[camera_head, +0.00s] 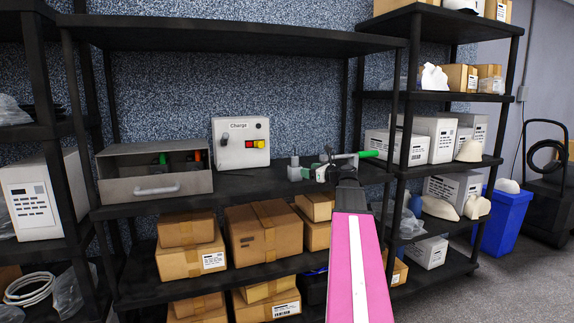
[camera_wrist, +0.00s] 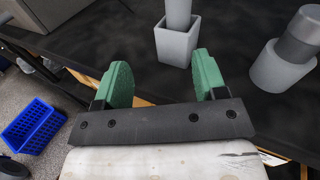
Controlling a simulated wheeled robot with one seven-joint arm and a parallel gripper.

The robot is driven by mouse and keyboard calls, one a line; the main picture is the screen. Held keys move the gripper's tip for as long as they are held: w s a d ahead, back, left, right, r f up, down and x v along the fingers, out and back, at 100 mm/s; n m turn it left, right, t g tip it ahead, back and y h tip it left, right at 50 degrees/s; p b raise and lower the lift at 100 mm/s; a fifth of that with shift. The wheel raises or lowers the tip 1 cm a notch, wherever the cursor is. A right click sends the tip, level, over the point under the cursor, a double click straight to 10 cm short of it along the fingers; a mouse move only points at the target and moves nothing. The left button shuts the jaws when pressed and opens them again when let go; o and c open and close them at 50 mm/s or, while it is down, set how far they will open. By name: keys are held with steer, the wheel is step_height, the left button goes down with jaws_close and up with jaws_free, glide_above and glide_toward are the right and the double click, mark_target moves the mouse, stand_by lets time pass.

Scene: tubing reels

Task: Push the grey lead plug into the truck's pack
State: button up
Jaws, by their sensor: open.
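My gripper (camera_wrist: 163,68) is open, its two green fingers apart with nothing between them. In the head view my gripper (camera_head: 324,163) is over the middle shelf. A grey block with a round post (camera_wrist: 177,42) stands just beyond the fingertips in the wrist view, not touched by them as far as I can tell. A second grey piece with a thicker cylinder (camera_wrist: 284,68) stands to its right. A small grey piece (camera_head: 294,170) stands left of my gripper in the head view. I cannot tell which piece is the lead plug, nor make out the truck's pack.
A white Charge box (camera_head: 241,152) stands at the back of the shelf (camera_head: 245,185). A grey metal case (camera_head: 155,186) with a handle is at left. A green-ended piece (camera_head: 368,153) is right of my gripper. A shelf post (camera_head: 402,130) rises nearby. Cartons (camera_head: 264,231) fill the lower shelf.

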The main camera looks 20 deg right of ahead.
mark_target(295, 159)
steer(key=shift+m+t, duration=0.4)
steer(key=shift+m, duration=0.2)
steer(key=w, duration=0.2)
steer(key=w+a+r, duration=0.1)
steer(key=w, duration=0.1)
steer(key=w+r, duration=0.1)
steer(key=w, duration=0.1)
steer(key=shift+a+r, duration=0.15)
steer(key=shift+r, duration=0.05)
steer(key=x, duration=0.5)
steer(key=shift+w+d, duration=0.2)
steer(key=shift+d, duration=0.1)
steer(key=c, duration=1.1)
